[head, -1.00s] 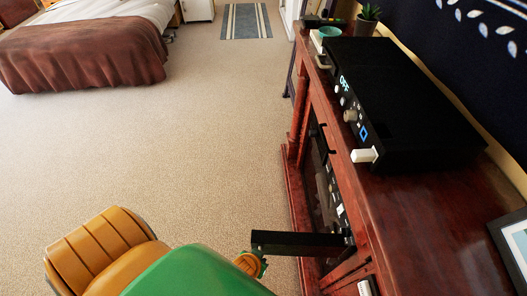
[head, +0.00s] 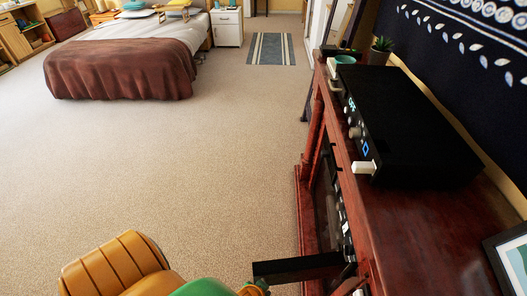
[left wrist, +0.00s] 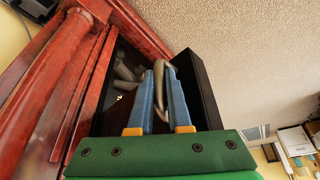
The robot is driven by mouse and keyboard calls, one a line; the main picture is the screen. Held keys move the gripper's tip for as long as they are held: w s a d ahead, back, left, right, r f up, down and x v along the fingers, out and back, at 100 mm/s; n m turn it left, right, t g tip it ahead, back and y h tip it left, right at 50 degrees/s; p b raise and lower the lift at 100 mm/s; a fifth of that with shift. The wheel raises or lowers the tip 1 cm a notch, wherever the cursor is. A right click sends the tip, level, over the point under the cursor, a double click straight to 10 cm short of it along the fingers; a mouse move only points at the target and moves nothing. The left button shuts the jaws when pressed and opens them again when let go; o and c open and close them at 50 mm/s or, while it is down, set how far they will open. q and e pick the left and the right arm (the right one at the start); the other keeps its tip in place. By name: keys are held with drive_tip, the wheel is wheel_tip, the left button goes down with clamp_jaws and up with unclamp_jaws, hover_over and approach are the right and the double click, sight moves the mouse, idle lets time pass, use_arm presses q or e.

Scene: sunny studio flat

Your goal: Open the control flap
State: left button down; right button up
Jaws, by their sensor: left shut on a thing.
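The control flap (head: 295,267) is a black panel that juts out from the front of the lower compartment of the red wooden cabinet, low in the head view. In the left wrist view the black panel (left wrist: 206,92) stands beside my fingers. My left gripper (left wrist: 156,85) has two blue fingers closed around a thin, curved olive handle (left wrist: 170,90), which appears to belong to the flap. In the head view its green body lies at the bottom edge, just below the flap, and its fingertips are hidden there. My right gripper is not seen.
A black device (head: 410,125) with knobs and a white block-like piece (head: 364,167) sits on the cabinet top (head: 425,235). A picture frame (head: 510,258) and a plant (head: 382,50) stand there too. The carpet (head: 180,160) to the left is clear up to the bed (head: 125,65).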

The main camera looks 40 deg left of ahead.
use_arm(q)
drive_tip(key=c, duration=0.9)
unclamp_jaws()
drive_tip(key=shift+w, duration=0.1)
drive_tip(key=shift+o, duration=0.2)
drive_tip(key=shift+r, duration=0.1)
drive_tip(key=p+v, duration=0.4)
drive_tip(key=v, duration=0.3)
